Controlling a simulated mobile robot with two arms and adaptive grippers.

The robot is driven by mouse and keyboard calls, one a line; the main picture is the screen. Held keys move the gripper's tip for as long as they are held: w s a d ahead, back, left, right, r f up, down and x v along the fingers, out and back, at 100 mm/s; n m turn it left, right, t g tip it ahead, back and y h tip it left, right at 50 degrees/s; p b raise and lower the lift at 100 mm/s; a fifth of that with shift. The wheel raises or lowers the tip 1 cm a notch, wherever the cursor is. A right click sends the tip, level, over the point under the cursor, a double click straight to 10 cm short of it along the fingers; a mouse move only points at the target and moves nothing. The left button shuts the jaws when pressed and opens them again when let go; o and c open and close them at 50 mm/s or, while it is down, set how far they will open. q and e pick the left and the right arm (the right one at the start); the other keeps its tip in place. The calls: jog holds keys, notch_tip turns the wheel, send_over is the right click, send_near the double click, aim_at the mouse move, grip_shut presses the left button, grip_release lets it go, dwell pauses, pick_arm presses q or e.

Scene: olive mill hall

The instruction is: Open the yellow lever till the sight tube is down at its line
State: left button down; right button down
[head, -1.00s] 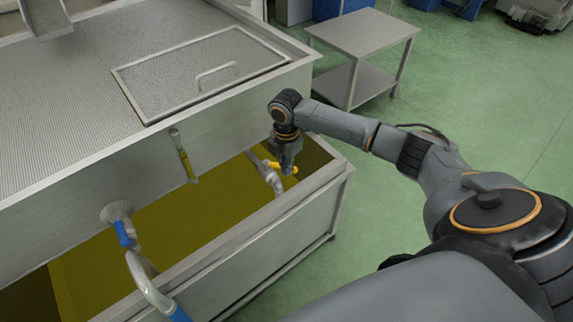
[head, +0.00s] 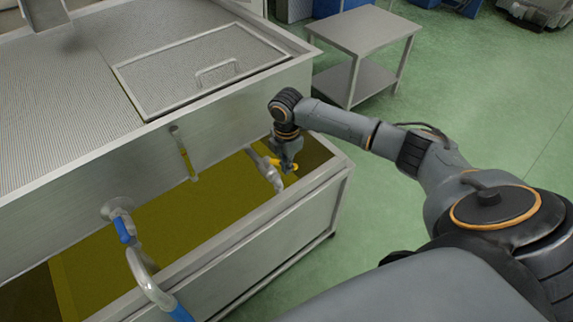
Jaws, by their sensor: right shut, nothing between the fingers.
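The yellow lever (head: 274,161) sits on a grey outlet pipe (head: 266,176) at the front right of the upper steel tank. My right gripper (head: 287,166) is shut with nothing in its fingers, pointing down right at the lever and partly covering it. I cannot tell whether it touches the lever. The sight tube (head: 184,155) is a thin upright tube on the tank's front wall, with a yellowish column inside. Its line is too small to make out. My left gripper is out of the picture.
A second pipe with a blue handle (head: 123,231) leaves the tank further left. Below is an open steel trough (head: 285,238) holding yellow-green oil. The tank has a lid with a wire handle (head: 217,73). A steel table (head: 365,30) stands behind. Green floor to the right is clear.

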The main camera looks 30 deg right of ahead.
aim_at(280, 164)
jog(key=shift+f, duration=0.15)
dwell(0.3)
jog(key=shift+w+d+f+b, duration=0.1)
jog(key=shift+d+f+b, duration=0.1)
jog(key=shift+f, duration=0.3)
jog(key=shift+w+d+f+b, duration=0.15)
jog(key=shift+f, duration=0.4)
jog(key=shift+w+d+f+b, duration=0.1)
jog(key=shift+d+f+b, duration=0.1)
jog(key=shift+f, duration=0.3)
dwell(5.9)
